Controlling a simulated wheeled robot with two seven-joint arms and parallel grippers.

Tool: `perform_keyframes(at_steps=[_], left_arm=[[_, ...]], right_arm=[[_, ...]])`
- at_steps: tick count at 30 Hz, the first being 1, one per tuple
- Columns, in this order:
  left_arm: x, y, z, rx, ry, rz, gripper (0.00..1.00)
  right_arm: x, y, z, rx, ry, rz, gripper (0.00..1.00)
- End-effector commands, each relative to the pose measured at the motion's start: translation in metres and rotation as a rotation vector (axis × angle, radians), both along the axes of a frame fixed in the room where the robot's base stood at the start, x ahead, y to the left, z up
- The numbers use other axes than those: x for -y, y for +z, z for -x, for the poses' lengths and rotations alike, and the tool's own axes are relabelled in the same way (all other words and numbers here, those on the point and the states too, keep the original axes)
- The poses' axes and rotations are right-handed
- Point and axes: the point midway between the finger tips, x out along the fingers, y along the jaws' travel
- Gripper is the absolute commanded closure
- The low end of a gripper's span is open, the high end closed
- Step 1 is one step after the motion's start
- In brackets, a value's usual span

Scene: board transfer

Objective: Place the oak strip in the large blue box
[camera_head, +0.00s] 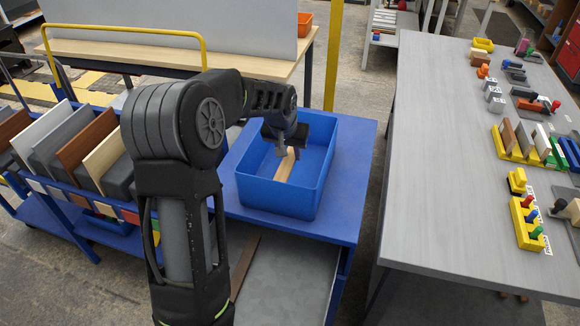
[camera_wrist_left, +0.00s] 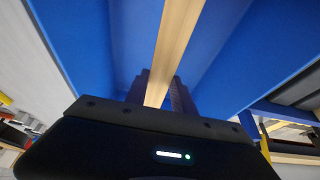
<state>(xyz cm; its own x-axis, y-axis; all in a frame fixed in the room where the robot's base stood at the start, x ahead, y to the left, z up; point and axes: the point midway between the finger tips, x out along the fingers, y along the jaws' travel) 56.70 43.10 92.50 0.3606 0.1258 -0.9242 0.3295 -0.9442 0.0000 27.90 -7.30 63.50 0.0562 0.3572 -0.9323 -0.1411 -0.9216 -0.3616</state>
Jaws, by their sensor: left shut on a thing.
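The large blue box (camera_head: 268,195) stands on a blue table in the middle of the head view. My left gripper (camera_head: 287,148) reaches over the box from the left and points down into it. It is shut on the oak strip (camera_head: 285,169), a narrow pale wooden piece that shows below the fingers, inside the box walls. In the left wrist view the oak strip (camera_wrist_left: 174,45) runs up from between the fingers (camera_wrist_left: 160,92), with the blue of the box on both sides. I cannot tell whether the strip touches the box floor. My right gripper is not in view.
The blue table (camera_head: 340,200) has some bare top right of the box. A rack of upright boards (camera_head: 80,155) stands at the left. A grey workbench (camera_head: 440,170) with tools and yellow holders is at the right. A yellow post (camera_head: 333,60) rises behind the box.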

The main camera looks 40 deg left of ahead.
Motion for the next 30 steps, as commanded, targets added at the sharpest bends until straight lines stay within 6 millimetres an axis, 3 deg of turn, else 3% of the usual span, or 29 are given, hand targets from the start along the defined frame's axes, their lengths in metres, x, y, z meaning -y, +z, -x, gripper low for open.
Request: perform_keyframes(at_steps=[4, 15, 24, 30], left_arm=[[0.000, -0.016, 0.000, -0.001, 0.001, 0.001, 1.00], [0.000, -0.020, 0.000, 0.001, 0.000, 0.000, 1.00], [0.000, -0.059, 0.000, -0.001, 0.000, -0.001, 1.00], [0.000, -0.062, 0.000, 0.002, 0.000, -0.001, 1.00]], right_arm=[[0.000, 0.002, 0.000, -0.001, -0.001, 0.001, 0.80], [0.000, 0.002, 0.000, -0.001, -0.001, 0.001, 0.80], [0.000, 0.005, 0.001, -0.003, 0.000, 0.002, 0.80], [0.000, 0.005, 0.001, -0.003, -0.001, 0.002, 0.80]])
